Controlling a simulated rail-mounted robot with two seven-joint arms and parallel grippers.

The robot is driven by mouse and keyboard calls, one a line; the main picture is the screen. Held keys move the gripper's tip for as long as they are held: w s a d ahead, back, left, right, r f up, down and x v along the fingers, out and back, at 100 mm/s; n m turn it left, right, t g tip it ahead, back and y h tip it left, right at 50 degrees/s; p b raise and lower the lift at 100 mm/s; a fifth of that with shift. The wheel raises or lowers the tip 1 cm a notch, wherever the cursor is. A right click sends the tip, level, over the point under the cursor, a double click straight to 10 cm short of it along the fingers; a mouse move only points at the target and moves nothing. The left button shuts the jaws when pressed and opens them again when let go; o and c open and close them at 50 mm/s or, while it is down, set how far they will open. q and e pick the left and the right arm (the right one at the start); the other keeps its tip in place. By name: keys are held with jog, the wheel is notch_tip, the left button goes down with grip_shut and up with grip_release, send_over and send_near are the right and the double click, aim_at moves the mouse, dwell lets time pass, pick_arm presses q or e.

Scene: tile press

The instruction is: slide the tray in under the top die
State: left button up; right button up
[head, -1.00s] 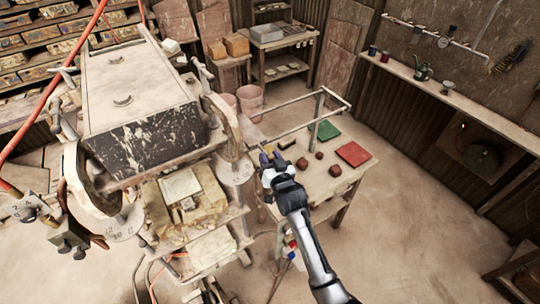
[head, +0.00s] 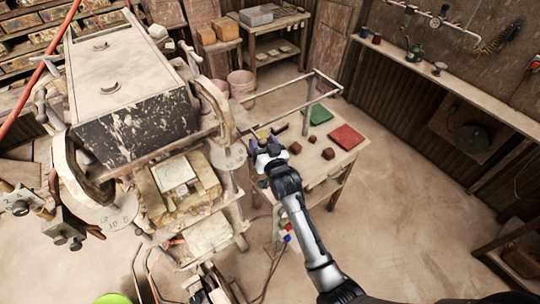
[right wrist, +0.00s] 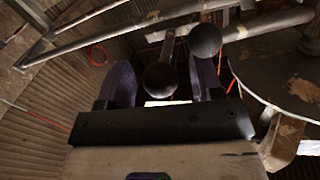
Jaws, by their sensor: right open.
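The press's top die (head: 135,130), a large pale block with a dark speckled front, hangs at the left of the head view. What appears to be the tray (head: 204,205), a worn yellowish slab carrying a pale square plate (head: 175,172), sits lower, at the die's near right side. How far it reaches under the die I cannot tell. My right gripper (head: 265,147) is to the right of the press. In the right wrist view its two purple fingers (right wrist: 161,85) stand apart, with a dark ball knob (right wrist: 160,79) showing between them; contact is unclear. My left gripper is out of view.
A second ball knob (right wrist: 205,40) and metal bars lie near the fingers. Right of the press, a table (head: 322,168) holds dark red lumps, a red slab (head: 347,137) and a green slab (head: 320,115). A metal frame (head: 285,90) rises behind. Floor at right is clear.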

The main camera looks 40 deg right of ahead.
jog(key=b+v, duration=0.2)
jog(key=v, duration=1.1)
jog(key=shift+s+b, duration=0.2)
jog(key=shift+b, duration=0.15)
